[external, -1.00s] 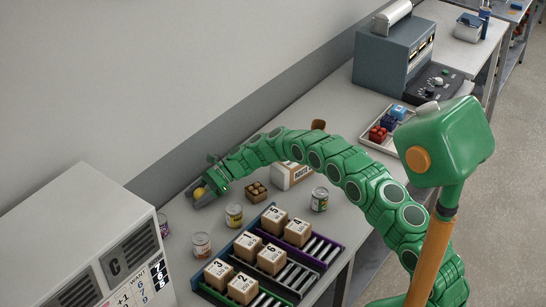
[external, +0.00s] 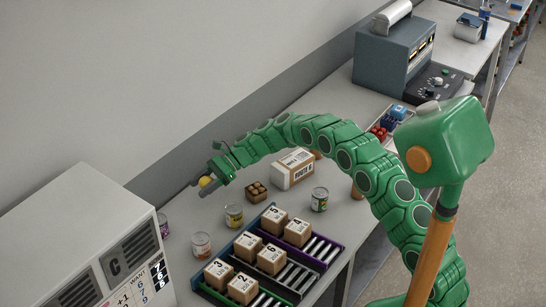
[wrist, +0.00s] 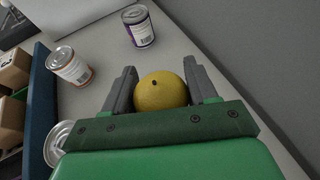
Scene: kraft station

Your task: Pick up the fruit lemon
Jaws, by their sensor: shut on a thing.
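The lemon (external: 205,181) is a small yellow fruit held between the two grey fingers of my gripper (external: 207,184). In the wrist view the lemon (wrist: 161,91) sits between the fingers (wrist: 162,88), with its dark stem spot facing the camera. My gripper is shut on it. In the external view the gripper and lemon appear raised above the back left part of the grey table (external: 185,222). Part of the lemon is hidden by the fingers.
Several cans stand nearby, including a yellow-labelled can (external: 234,216) and a red-labelled can (external: 201,245). A small brown crate (external: 256,191) and a white box (external: 293,168) stand to the right. Numbered cartons (external: 248,243) sit on roller racks in front. A grey machine (external: 85,240) is at left.

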